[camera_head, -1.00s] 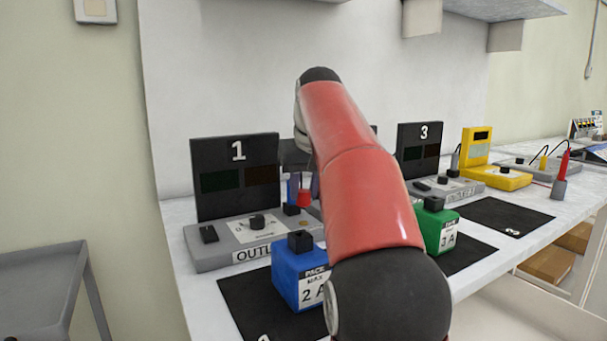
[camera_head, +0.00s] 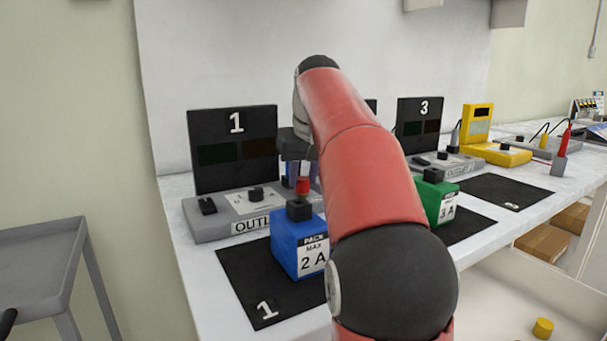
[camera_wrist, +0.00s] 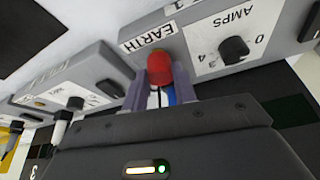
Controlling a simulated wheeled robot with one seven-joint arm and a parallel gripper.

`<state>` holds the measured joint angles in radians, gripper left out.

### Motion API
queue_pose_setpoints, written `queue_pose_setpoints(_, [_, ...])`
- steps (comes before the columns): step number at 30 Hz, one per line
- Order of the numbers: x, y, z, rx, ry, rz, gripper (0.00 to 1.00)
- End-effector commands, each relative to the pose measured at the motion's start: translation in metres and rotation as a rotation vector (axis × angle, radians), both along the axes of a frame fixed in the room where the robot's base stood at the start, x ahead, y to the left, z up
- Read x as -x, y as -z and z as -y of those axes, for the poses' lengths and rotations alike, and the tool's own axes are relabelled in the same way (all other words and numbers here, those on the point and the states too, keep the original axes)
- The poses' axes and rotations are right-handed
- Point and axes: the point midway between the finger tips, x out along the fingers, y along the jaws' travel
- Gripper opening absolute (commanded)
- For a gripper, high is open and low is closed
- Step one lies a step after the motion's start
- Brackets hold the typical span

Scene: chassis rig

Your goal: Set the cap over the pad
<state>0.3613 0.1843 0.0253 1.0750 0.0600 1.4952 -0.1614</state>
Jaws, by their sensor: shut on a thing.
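My gripper (camera_head: 303,168) is shut on a red cap (camera_head: 303,186), which hangs above and behind the blue box's black top knob in the head view. In the wrist view, my gripper (camera_wrist: 159,92) has a finger on each side of the red cap (camera_wrist: 160,68); white and blue surfaces show just below it. The cap overlaps the edge of the grey outlet unit by the EARTH label. A thin brassy edge, perhaps the pad (camera_wrist: 158,49), shows just past the cap. The rest of it is hidden, and I cannot tell whether they touch.
The blue box (camera_head: 288,245) stands on the black mat (camera_head: 245,290) marked 1. The outlet 1 unit (camera_head: 200,223) is behind it. A green box (camera_head: 433,200) stands to the right, partly behind my arm. A grey cart (camera_head: 40,235) is at left.

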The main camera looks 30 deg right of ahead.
Motion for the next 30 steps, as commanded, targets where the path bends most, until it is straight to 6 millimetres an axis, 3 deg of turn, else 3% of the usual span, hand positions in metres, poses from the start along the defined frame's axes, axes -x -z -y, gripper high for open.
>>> queue_pose_setpoints(12, [0.000, 0.009, 0.000, 0.000, 0.000, 0.000, 0.06])
queue_pose_setpoints(13, [0.000, 0.008, 0.000, 0.000, 0.000, 0.000, 0.31])
queue_pose_setpoints(18, [0.000, 0.008, 0.000, 0.000, 0.000, 0.000, 0.53])
queue_pose_setpoints(26, [0.000, 0.007, 0.000, 0.000, 0.000, 0.000, 0.53])
queue_pose_setpoints(30, [0.004, -0.005, -0.001, 0.002, 0.000, 0.004, 0.53])
